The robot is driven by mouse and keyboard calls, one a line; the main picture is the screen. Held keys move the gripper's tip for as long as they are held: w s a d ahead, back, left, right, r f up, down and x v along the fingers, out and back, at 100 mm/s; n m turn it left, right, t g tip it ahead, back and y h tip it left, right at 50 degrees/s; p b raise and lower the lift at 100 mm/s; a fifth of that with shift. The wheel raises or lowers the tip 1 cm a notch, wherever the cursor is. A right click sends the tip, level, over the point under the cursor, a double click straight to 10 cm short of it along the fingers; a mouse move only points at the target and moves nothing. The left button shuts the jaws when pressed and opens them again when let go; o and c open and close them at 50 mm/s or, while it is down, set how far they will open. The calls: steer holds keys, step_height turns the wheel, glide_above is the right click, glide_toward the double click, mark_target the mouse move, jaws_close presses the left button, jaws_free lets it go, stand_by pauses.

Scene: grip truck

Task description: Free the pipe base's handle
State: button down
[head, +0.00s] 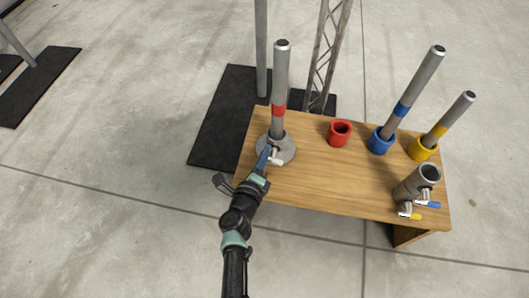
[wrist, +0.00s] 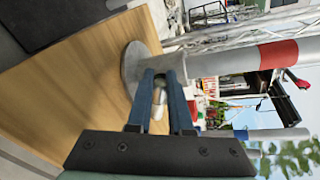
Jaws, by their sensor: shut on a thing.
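The pipe base (head: 284,153) is a grey round plate with a socket at the left end of the wooden table. A grey pipe with a red band (head: 281,75) stands upright in it. The base's pale handle (head: 276,158) sticks out from the socket on the near side. My gripper (head: 265,157) reaches in from the front, its blue fingers at the handle. In the wrist view my gripper (wrist: 163,80) is shut on the handle (wrist: 158,97), whose pale end shows between the fingers. The fingers hide the rest of the handle.
On the table (head: 325,185) stand an empty red cup (head: 339,133), a blue cup (head: 380,140) and a yellow cup (head: 423,149), the last two holding leaning pipes. A lattice truss (head: 326,55) rises behind.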

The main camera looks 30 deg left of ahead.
steer(key=shift+f+n, duration=0.15)
steer(key=shift+n, duration=0.15)
stand_by(0.4)
steer(key=c, duration=0.8)
jaws_free()
steer(key=shift+c, duration=0.2)
steer(key=p+v, duration=0.5)
steer(key=v, duration=0.8)
steer(key=shift+a, duration=0.1)
